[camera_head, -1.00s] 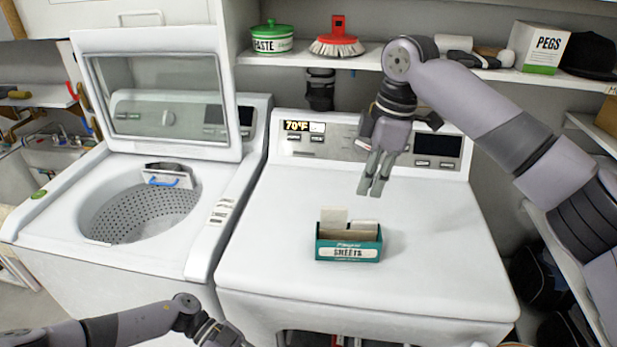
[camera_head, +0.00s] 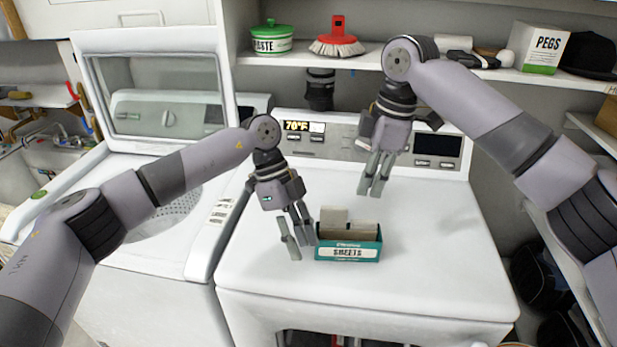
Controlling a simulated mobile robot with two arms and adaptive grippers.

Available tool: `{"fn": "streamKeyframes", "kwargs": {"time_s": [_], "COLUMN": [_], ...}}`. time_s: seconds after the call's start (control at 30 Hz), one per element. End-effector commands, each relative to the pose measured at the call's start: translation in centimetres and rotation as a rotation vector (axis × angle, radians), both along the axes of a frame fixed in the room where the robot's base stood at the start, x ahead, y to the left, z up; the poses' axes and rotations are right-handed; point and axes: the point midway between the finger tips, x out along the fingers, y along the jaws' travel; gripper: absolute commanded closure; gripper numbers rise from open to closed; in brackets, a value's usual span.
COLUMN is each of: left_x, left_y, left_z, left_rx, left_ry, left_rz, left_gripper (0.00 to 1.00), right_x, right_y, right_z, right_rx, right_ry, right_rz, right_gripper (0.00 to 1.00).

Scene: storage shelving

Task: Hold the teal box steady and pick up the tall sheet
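The teal box (camera_head: 348,254), labelled SHEETS, stands upright on the white top of the right-hand machine. Beige sheets stand inside it. The tall sheet (camera_head: 334,215) rises above the others at the left of the box. My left gripper (camera_head: 303,250) is open and points down just left of the box, its fingers close to the box's left end. I cannot tell whether it touches the box. My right gripper (camera_head: 370,195) is open and empty, pointing down above and behind the right part of the box. No part of the tall sheet's top is covered.
The machine top (camera_head: 440,260) is clear around the box. A washer (camera_head: 150,290) with a raised lid stands to the left. A control panel (camera_head: 435,148) and a shelf (camera_head: 390,68) with a green tub (camera_head: 272,42), a red brush (camera_head: 338,42) and a PEGS box (camera_head: 540,48) are behind.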

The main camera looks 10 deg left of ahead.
Motion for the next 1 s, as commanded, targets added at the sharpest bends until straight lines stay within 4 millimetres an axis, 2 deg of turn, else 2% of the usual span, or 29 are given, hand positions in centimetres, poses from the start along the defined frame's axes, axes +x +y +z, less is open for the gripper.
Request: {"fn": "streamKeyframes", "kwargs": {"time_s": [0.03,0.1,0.2,0.3,0.47,0.57,1.0], "left_x": [2.1,4.6,7.2,8.9,9.8,9.9,9.8], "left_y": [-0.3,-0.5,-0.5,-0.4,-0.3,-0.3,-0.3], "left_z": [1.7,3.7,5.9,7.4,8.3,8.3,8.2], "left_rx": [-0.005,-0.015,-0.033,-0.047,-0.056,-0.056,-0.056], "left_ry": [-0.049,-0.101,-0.152,-0.184,-0.201,-0.201,-0.2], "left_rz": [0.055,0.131,0.221,0.281,0.319,0.32,0.318], "left_gripper": [0.67,0.67,0.67,0.67,0.67,0.67,0.67], "right_x": [0.0,0.0,0.0,0.0,0.0,0.0,-0.2], "right_y": [0.0,0.0,0.0,0.0,0.1,0.2,1.5], "right_z": [0.0,0.0,0.0,0.0,-0.5,-1.7,-10.1], "right_rx": [0.0,0.0,0.0,0.0,-0.001,-0.001,-0.002], "right_ry": [0.0,0.0,0.0,0.0,0.001,0.002,0.003], "right_rz": [0.0,0.0,0.0,0.0,0.0,-0.001,0.0], "right_gripper": [0.87,0.87,0.87,0.87,0.87,0.87,0.87]}}
